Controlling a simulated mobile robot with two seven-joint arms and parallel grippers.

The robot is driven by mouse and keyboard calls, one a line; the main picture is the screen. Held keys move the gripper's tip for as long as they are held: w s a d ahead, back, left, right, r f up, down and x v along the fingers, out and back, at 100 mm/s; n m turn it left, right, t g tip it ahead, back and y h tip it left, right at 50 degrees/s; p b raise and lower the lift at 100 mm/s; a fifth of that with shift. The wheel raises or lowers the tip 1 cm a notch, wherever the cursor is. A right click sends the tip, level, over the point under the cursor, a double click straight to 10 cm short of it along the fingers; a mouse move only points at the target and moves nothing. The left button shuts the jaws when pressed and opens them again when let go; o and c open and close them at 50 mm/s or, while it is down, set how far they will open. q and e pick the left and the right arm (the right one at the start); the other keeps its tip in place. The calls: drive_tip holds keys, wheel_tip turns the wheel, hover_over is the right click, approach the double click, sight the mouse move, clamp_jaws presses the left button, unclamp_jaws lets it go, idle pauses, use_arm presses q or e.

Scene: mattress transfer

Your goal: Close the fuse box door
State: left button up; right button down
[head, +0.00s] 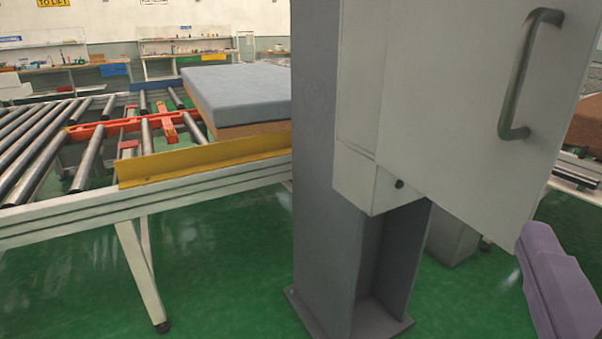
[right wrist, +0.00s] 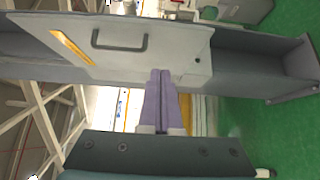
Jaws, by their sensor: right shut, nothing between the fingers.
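The fuse box (head: 358,95) is a pale grey box on a dark grey post in the middle of the head view. Its flat door (head: 450,90) stands partly open, swung out toward the right, with a grey bar handle (head: 514,85). The door and its handle (right wrist: 120,42) also show in the right wrist view. My right gripper (head: 530,236) has purple fingers and is at the lower right, below the door's lower outer corner. In the right wrist view its fingers (right wrist: 160,72) are together and empty, over the door's edge in the picture; contact cannot be told. My left gripper is out of view.
A roller conveyor (head: 70,215) with a yellow guard (head: 205,160) runs along the left and carries a blue-topped mattress (head: 238,90). The post's foot (head: 380,327) stands on the green floor (head: 230,260). Workbenches line the back wall. Floor is clear in front of the conveyor.

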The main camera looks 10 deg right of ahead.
drive_tip(key=p, duration=0.2)
approach(526, 164)
drive_tip(key=w+a, duration=0.1)
drive_tip(key=w, duration=0.3)
drive_tip(key=d, duration=0.1)
drive_tip(key=d+p, duration=0.1)
drive_tip(key=d, duration=0.1)
drive_tip(key=shift+w+r+p, duration=0.15)
drive_tip(key=shift+w+p, duration=0.15)
drive_tip(key=shift+w, duration=0.1)
drive_tip(key=shift+w+d, duration=0.15)
drive_tip(key=shift+d, duration=0.3)
